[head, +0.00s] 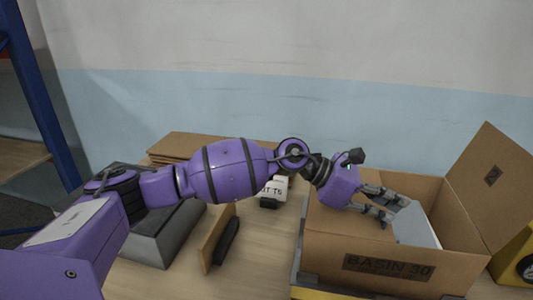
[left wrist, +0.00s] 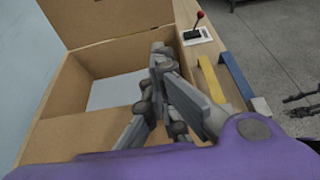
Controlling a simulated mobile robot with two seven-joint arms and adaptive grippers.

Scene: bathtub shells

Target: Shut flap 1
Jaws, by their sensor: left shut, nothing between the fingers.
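An open cardboard box (head: 335,245) marked BASIN 30 stands at the right of the head view. One flap (head: 492,180) stands up and leans outward at its right side. The same box (left wrist: 52,100) fills the left of the left wrist view, with a raised flap (left wrist: 100,18) at the top. A pale flat item (head: 415,226) lies inside the box. My left gripper (head: 392,208) is shut and empty, over the box opening, to the left of the raised flap. The gripper (left wrist: 160,62) partly hides the box inside in the left wrist view. No flap number is readable.
Flat cardboard (head: 185,147) lies at the back of the table. A yellow object (head: 518,262) stands at the far right. A red-knobbed lever (left wrist: 199,16) stands beyond the box.

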